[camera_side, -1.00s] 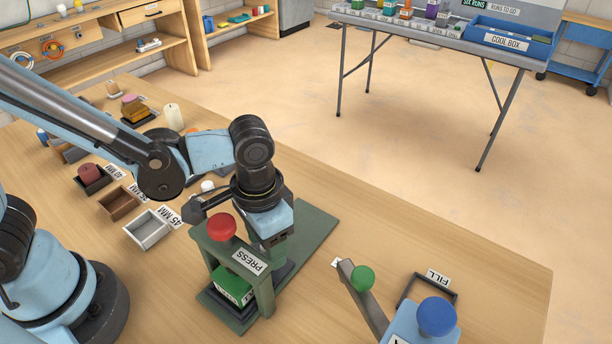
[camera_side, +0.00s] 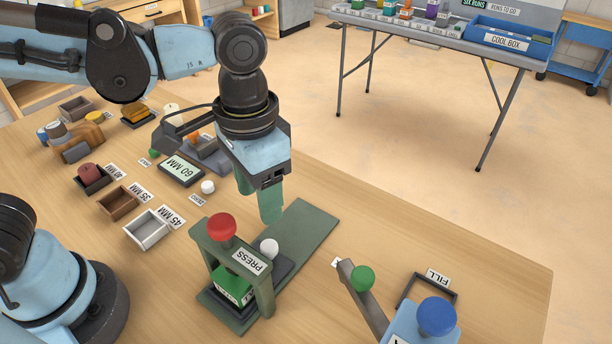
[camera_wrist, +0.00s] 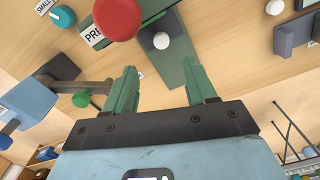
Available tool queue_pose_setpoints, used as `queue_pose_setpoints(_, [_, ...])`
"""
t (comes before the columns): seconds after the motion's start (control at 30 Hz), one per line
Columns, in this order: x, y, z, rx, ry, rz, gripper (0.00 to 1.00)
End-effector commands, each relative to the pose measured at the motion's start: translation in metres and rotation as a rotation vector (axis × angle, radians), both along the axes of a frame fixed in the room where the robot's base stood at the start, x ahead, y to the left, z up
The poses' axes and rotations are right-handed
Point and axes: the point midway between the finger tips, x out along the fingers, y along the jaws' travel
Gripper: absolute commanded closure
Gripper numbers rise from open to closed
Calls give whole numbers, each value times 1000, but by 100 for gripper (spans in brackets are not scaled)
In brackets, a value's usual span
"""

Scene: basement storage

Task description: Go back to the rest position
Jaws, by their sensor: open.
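My gripper (camera_side: 258,201) hangs above the rear part of the green press base, its two green fingers pointing down. In the wrist view my gripper (camera_wrist: 163,92) has its fingers apart with nothing between them. The press (camera_side: 264,288) stands on the bench with a red knob (camera_side: 221,227) on top, which also shows in the wrist view (camera_wrist: 116,16). A white knob (camera_side: 269,248) sits on a dark block behind the press frame, clear of the fingers.
A fill station with a blue knob (camera_side: 437,316) and a green-knobbed lever (camera_side: 363,278) stands right of the press. Small trays, one white (camera_side: 147,231), and a 60 MM display (camera_side: 181,171) lie to the left. Bare bench (camera_side: 400,230) lies right of the press base.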

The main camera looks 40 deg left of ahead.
Motion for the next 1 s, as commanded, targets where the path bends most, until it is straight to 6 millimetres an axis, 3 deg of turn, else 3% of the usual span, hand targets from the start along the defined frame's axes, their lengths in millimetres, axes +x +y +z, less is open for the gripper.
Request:
queue_pose_setpoints(0.43, [0, 0, 6, 0, 0, 0, 44])
queue_pose_setpoints(0.57, [3, 11, 6, -16, -27, 21, 44])
queue_pose_setpoints(0.67, [11, 33, 5, -51, -96, 65, 44])
queue_pose_setpoints(1.0, [27, 137, -4, -117, -478, 252, 44])
